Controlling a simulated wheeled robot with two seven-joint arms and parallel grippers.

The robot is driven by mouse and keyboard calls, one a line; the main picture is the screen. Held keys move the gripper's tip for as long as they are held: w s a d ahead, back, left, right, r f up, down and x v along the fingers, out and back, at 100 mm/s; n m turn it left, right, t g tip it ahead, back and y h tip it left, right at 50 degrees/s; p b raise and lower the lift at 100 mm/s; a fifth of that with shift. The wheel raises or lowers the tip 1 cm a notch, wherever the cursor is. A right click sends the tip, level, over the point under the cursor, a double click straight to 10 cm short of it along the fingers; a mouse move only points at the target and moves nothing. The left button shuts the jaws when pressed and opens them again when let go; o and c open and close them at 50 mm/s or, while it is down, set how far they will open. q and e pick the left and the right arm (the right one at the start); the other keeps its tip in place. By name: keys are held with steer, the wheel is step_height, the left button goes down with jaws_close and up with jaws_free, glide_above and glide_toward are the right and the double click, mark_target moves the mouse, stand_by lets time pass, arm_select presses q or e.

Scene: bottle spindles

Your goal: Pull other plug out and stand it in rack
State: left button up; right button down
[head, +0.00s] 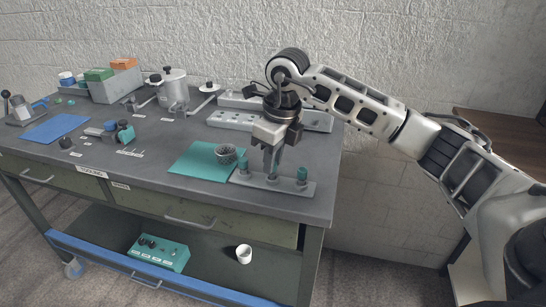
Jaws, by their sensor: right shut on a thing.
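My right gripper (271,168) points straight down over the middle of a low grey plate (262,183) at the table's front right. It is shut on a small part there, which I take to be a plug; the fingers hide most of it. I cannot tell whether this part still touches the plate. A teal-topped piece (242,168) stands upright on the plate to the left of the fingers, and another teal-topped piece (301,175) stands to the right. Grey bars with round holes (232,121) lie behind, partly hidden by my right arm; I cannot tell which piece is the rack. My left gripper is out of view.
A teal mat (196,163) with a dark mesh cup (227,153) lies just left of the plate. The table's front edge is close to the plate.

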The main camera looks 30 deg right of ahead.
stand_by(0.4)
steer(key=c, duration=1.2)
jaws_free()
steer(key=shift+c, duration=0.2)
step_height(320, 180, up, 16)
steer(key=s+d+p, duration=0.1)
steer(key=s, duration=0.1)
steer(key=shift+f, duration=0.15)
steer(key=shift+a+f, duration=0.1)
